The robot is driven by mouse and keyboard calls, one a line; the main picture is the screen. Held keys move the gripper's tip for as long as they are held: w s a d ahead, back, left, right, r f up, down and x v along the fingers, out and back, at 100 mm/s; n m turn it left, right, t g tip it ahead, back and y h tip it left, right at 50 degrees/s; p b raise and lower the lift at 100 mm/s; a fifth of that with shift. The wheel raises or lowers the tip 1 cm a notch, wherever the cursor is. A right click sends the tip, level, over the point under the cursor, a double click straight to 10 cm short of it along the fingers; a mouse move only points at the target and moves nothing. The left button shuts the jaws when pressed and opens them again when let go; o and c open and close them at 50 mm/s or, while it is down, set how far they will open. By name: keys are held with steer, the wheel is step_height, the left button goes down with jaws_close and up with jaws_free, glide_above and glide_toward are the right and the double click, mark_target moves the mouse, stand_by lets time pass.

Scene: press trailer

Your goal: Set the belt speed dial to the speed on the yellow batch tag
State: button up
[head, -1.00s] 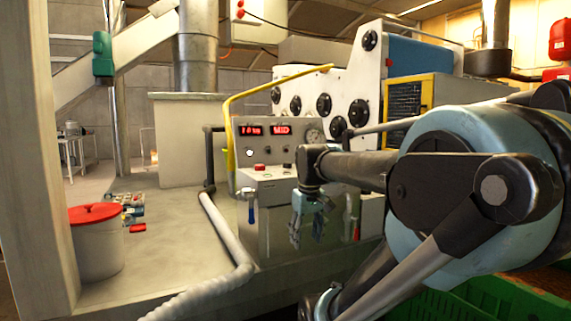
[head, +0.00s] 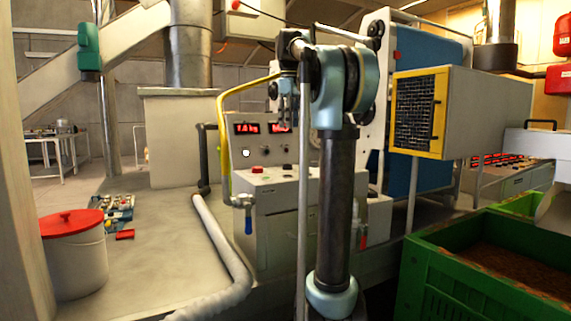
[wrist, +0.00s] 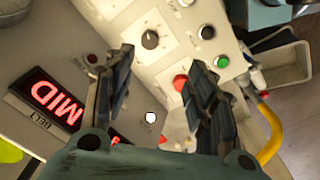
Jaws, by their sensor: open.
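The control panel (head: 262,150) stands ahead of me with two red displays. The right display is partly hidden by my arm in the head view; in the wrist view this display (wrist: 45,105) appears upside down, reads MID and is labelled BELT. A black dial (wrist: 150,39) on a white plate sits beyond my fingertips in the wrist view. I cannot tell for sure that it is the belt speed dial. My gripper (wrist: 160,66) is open and empty above the console, apart from the dial; it also shows in the head view (head: 283,112). I cannot identify the yellow batch tag.
A red button (wrist: 180,82), a green button (wrist: 223,62) and a white knob (wrist: 150,117) are near my fingers. A yellow pipe (head: 226,140) rises left of the panel. A green crate (head: 430,270) stands right. A lidded bin (head: 75,265) is left.

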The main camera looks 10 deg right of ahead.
steer(key=w+r, duration=0.1)
steer(key=w, duration=0.1)
glide_toward(288, 167)
steer(key=shift+n, duration=0.3)
steer(key=f, duration=0.2)
steer(key=w+f, duration=0.1)
steer(key=f, duration=0.2)
steer(key=w+f, duration=0.1)
steer(key=f, duration=0.2)
steer(key=shift+d, duration=0.1)
steer(key=c, duration=1.1)
